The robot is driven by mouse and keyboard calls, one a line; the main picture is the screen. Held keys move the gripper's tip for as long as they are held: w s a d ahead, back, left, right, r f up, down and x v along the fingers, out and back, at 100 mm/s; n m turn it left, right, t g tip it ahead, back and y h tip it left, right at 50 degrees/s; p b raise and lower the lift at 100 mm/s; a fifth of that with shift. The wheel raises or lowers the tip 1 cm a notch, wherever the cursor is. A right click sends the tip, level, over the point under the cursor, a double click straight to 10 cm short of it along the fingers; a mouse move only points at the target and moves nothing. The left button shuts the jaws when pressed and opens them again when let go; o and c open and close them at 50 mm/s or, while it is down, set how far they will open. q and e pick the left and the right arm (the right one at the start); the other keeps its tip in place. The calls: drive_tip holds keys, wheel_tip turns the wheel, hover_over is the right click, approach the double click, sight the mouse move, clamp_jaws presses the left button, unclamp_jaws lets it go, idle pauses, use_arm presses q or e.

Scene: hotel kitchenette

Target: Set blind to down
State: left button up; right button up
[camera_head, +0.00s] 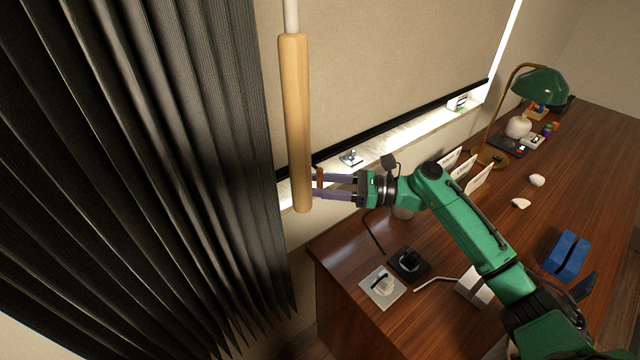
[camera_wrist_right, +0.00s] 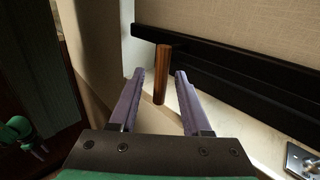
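The beige roller blind (camera_head: 390,60) covers most of the window in the head view. Its black bottom bar (camera_head: 420,115) runs along the lower part of the window, close above the sill; it also crosses the wrist view (camera_wrist_right: 240,70). A short dark-brown cylindrical pull (camera_wrist_right: 162,75) stands upright near the bar's left end. My right gripper (camera_head: 318,186) is open, its two purple fingers pointing at the pull (camera_head: 320,177). The pull appears between or just beyond the fingertips; contact cannot be told.
A pale wooden rod (camera_head: 296,120) hangs close to the fingertips, beside dark pleated curtains (camera_head: 150,150). Below my arm is a wooden desk (camera_head: 340,265) with switches, cards and a green lamp (camera_head: 540,85). The sill (camera_head: 400,140) holds small items.

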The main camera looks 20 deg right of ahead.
drive_tip(key=shift+d, duration=0.1)
drive_tip(key=b+v, duration=0.3)
drive_tip(key=v, duration=1.1)
drive_tip(key=shift+s+d, duration=0.2)
drive_tip(key=shift+r, duration=0.1)
